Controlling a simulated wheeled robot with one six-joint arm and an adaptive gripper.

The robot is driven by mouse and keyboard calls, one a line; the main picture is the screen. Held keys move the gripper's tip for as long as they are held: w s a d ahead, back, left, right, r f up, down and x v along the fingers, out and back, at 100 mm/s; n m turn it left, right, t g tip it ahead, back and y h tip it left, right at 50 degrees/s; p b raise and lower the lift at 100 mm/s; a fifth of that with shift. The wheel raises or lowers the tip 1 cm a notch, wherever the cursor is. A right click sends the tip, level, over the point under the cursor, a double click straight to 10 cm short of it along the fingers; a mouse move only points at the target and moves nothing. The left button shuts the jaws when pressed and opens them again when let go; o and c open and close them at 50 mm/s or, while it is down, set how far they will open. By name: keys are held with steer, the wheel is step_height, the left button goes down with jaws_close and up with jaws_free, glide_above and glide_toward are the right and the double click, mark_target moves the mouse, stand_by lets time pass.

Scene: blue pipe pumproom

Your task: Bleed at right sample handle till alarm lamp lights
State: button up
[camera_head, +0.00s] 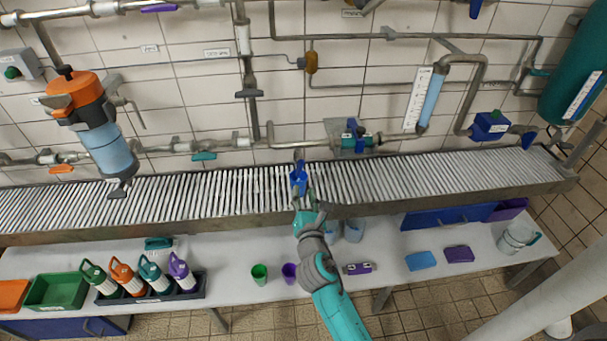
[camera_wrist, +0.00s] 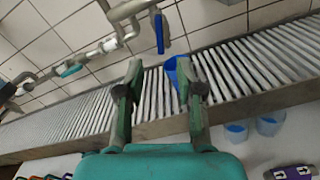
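My gripper (camera_head: 304,198) reaches over the slatted rack's front edge. In the wrist view its two fingers (camera_wrist: 162,78) stand apart. A blue cup-like object (camera_wrist: 172,72) shows between them, close to the right finger and partly hidden by it; I cannot tell whether they touch. It also shows in the head view (camera_head: 298,180). A blue lever handle (camera_wrist: 159,34) hangs from the wall pipe beyond the fingers, apart from them. Green domes sit on a grey box (camera_head: 22,66) at far left and a blue box (camera_head: 489,126) at right; I cannot tell which is the alarm lamp, or whether either is lit.
The slatted rack (camera_head: 420,180) runs along the tiled wall under the pipes. On the bench below stand a green cup (camera_head: 259,273), a purple cup (camera_head: 289,271), several bottles in a black tray (camera_head: 197,292), and a clear jug (camera_head: 514,238). An orange-topped filter (camera_head: 100,125) hangs at left.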

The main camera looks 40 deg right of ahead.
mark_target(300, 171)
steer(key=shift+n, duration=0.3)
steer(key=x, duration=1.1)
steer(key=shift+s, duration=0.1)
jaws_close()
